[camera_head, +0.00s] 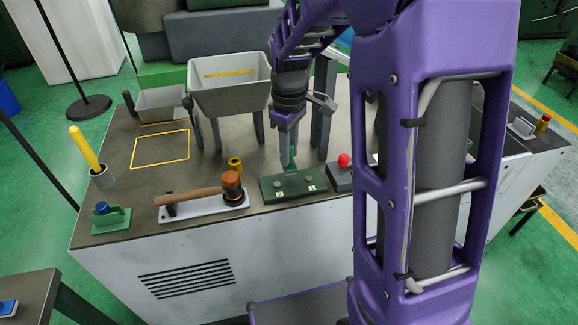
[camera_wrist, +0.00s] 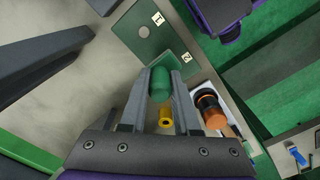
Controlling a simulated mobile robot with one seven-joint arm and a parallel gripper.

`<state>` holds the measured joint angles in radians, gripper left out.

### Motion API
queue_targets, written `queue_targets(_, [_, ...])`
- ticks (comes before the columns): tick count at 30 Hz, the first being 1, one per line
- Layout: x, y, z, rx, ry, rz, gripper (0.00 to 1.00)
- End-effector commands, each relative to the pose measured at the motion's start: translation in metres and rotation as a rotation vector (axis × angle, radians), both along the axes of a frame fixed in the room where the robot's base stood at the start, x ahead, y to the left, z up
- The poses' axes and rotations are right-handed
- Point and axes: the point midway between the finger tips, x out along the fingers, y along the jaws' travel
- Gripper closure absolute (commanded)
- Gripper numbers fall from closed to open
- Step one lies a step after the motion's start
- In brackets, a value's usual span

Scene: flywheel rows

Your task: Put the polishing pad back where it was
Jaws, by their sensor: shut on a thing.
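My gripper (camera_head: 289,160) points down over a dark green plate (camera_head: 268,193) at the front of the bench. In the wrist view its fingers (camera_wrist: 160,88) are shut on a green rounded piece (camera_wrist: 160,80), which appears to be the polishing pad's handle. A lighter green flat part (camera_wrist: 178,66) shows just beyond it. The green plate (camera_wrist: 133,38) has labels 1 and 2 and a grey disc beside label 1. The held piece overlaps the plate's label 2 end in this view. I cannot tell whether it touches the plate.
A mallet (camera_head: 190,196) on a white tray and a yellow brass cylinder (camera_head: 235,166) stand left of the plate. A dark box with a red knob (camera_head: 343,160) is close on the right. A grey bin (camera_head: 230,95) stands behind. The yellow-outlined area (camera_head: 160,150) is clear.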

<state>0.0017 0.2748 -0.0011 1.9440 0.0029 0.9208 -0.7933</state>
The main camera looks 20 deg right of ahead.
Motion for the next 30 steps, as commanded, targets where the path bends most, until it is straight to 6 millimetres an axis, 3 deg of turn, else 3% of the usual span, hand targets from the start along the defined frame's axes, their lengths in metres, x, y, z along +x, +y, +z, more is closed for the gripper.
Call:
queue_targets(9, [0.000, 0.000, -0.042, 0.000, 0.001, 0.000, 1.00])
queue_targets(21, [0.000, 0.000, -0.048, 0.000, 0.000, -0.001, 1.00])
queue_targets(22, [0.000, 0.000, -0.048, 0.000, 0.000, -0.001, 0.66])
queue_targets(26, [0.000, 0.000, -0.047, 0.000, 0.000, -0.001, 0.43])
queue_targets(30, [0.000, 0.000, -0.047, 0.000, 0.000, -0.001, 0.40])
